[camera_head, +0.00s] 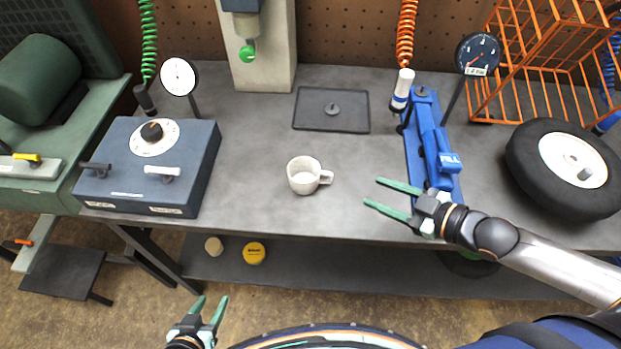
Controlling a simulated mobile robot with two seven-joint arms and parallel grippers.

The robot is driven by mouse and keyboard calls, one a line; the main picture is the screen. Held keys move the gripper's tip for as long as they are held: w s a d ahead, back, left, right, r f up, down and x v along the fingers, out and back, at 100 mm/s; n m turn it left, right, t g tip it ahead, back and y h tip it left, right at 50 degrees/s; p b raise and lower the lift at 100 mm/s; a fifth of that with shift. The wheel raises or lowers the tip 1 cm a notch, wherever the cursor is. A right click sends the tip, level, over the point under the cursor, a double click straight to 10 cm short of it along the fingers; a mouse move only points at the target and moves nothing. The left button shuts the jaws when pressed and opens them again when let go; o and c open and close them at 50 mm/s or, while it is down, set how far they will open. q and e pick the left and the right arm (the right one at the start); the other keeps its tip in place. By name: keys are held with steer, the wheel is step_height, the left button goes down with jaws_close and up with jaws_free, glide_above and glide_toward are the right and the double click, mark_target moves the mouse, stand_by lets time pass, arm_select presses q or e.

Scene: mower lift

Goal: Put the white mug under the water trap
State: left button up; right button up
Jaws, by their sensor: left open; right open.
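The white mug (302,181) stands upright on the grey workbench, its handle pointing right. It looks empty. What looks like the water trap (241,6), a grey-blue body with a green knob (247,53) below it, is fixed to a pale column at the top, partly cut off by the frame. My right gripper (372,191) is open and empty, right of the mug, its fingers pointing left toward the handle with a gap between. My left gripper (211,302) is open and empty, below the bench's front edge at the bottom.
A blue-grey box (140,185) with a dial stands left of the mug. A dark rectangular plate (313,121) lies behind it. A blue pump (421,120) stands right, near my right gripper. A wheel (525,165) and orange rack (482,97) are further right. Bench around the mug is clear.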

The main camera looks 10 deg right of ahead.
mark_target(332, 176)
steer(key=x, duration=1.2)
steer(key=shift+s+a+b, duration=0.1)
steer(key=shift+a+b, duration=0.05)
steer(key=shift+b, duration=0.15)
jaws_close()
stand_by(1.1)
